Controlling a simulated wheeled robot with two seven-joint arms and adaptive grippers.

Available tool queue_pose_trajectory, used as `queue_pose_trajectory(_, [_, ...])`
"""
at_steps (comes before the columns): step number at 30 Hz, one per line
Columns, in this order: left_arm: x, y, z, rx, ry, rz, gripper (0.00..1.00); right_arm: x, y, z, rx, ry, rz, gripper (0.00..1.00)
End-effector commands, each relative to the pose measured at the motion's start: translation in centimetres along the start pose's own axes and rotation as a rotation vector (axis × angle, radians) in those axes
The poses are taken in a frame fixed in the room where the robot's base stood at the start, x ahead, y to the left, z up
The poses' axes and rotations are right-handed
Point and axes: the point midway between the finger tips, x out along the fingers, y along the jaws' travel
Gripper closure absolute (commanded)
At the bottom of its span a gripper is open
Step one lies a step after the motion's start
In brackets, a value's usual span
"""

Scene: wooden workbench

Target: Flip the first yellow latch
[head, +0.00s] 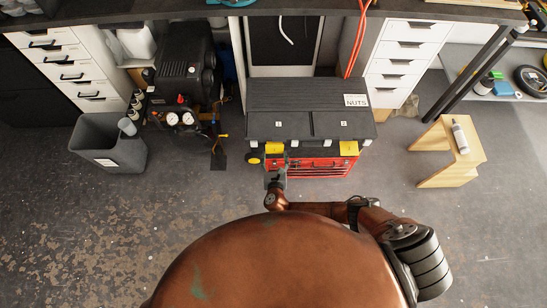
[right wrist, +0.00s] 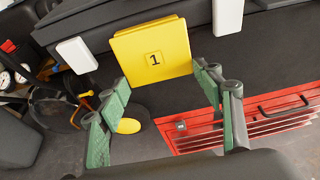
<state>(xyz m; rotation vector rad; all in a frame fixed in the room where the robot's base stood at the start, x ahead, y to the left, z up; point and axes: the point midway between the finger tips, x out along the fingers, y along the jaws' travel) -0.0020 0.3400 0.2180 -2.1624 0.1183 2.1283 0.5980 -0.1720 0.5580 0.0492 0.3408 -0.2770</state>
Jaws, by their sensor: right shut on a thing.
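The first yellow latch, marked 1, fills the upper middle of the right wrist view (right wrist: 153,47). It also shows in the head view (head: 274,148) on the left front of the black toolbox lid (head: 310,96). A second yellow latch (head: 348,148) sits on the right front. My right gripper (head: 285,163) is at the first latch. My left gripper is not in view.
A red drawer chest (head: 325,168) is below the lid. A black compressor (head: 186,65) and a grey bin (head: 105,145) stand to the left. A wooden stool with a bottle (head: 449,160) is to the right. The floor in front is clear.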

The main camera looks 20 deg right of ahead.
Motion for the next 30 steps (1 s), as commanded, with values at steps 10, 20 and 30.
queue_pose_trajectory(10, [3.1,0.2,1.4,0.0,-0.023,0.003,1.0,0.9,0.0,-0.8,-0.003,-0.143,0.001,0.64])
queue_pose_trajectory(20, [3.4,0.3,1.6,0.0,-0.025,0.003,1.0,1.0,0.0,-0.4,-0.002,-0.175,0.002,0.64])
queue_pose_trajectory(30, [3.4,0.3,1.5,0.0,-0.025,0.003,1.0,1.1,0.0,-0.3,-0.002,-0.176,0.001,0.33])
